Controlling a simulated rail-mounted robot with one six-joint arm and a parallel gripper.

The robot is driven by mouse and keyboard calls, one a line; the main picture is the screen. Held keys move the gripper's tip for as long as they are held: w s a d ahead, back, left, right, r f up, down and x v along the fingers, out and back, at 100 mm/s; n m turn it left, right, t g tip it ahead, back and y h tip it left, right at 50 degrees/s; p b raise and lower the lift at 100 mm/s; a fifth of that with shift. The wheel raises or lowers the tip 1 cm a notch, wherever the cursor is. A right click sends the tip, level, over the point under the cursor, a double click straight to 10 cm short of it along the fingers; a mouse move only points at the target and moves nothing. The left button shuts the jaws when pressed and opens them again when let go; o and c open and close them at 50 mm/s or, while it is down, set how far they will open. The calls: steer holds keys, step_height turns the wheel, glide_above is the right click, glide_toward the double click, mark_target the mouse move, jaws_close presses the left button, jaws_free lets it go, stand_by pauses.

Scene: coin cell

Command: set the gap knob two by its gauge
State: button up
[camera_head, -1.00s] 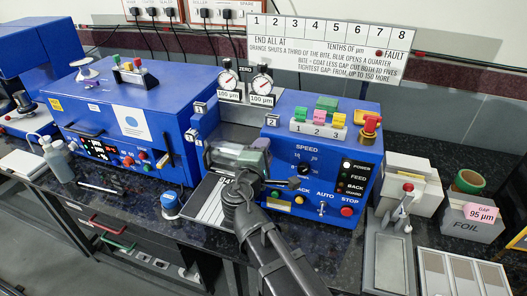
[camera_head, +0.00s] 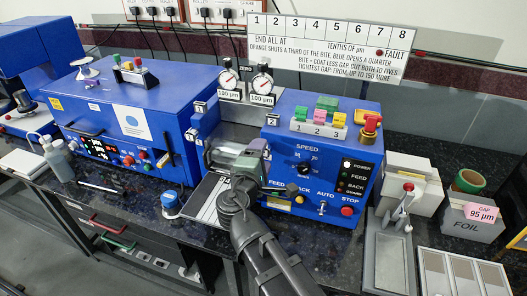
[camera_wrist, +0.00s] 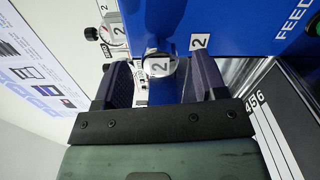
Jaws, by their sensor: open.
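In the head view my gripper (camera_head: 250,148) is at the machine's front and hides the knob. Gauge two (camera_head: 262,84) is the right dial above the machine, over a 100 µm label. Its needle is too small to read. Part of a dial (camera_wrist: 119,33) shows in the wrist view.
Gauge one (camera_head: 228,78) stands left of gauge two. The speed panel (camera_head: 309,165) with its buttons is close right of my gripper. A striped plate (camera_head: 203,200) lies below it. A foil box (camera_head: 472,222) with a pink 95 µm gap tag stands at right.

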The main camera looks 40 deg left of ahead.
steer(key=v, duration=0.8)
steer(key=shift+s, duration=0.25)
steer(key=shift+d, duration=0.1)
steer(key=w+d+f+m+g+h+p, duration=0.1)
steer(key=w+d+f+m+g+h, duration=0.35)
steer(key=d, duration=0.45)
steer(key=w+d+f+m+g+h, duration=0.2)
steer(key=d+f+m+g+h, duration=0.1)
steer(key=d+f+m+g, duration=0.45)
steer(key=w+d+m+g, duration=0.1)
steer(key=d+m, duration=0.2)
steer(key=d, duration=0.7)
steer(key=w+d+f+m+g+y+p, duration=0.1)
steer(key=d+m, duration=0.3)
steer(key=d, duration=0.7)
steer(key=w+d+f+m+g+y, duration=0.1)
steer(key=w+d+m+g, duration=0.1)
steer(key=d, duration=0.8)
steer(key=shift+w+d+f+m+g+p, duration=0.15)
steer(key=shift+w+d+m+g+p, duration=0.35)
steer(key=shift+m, duration=0.5)
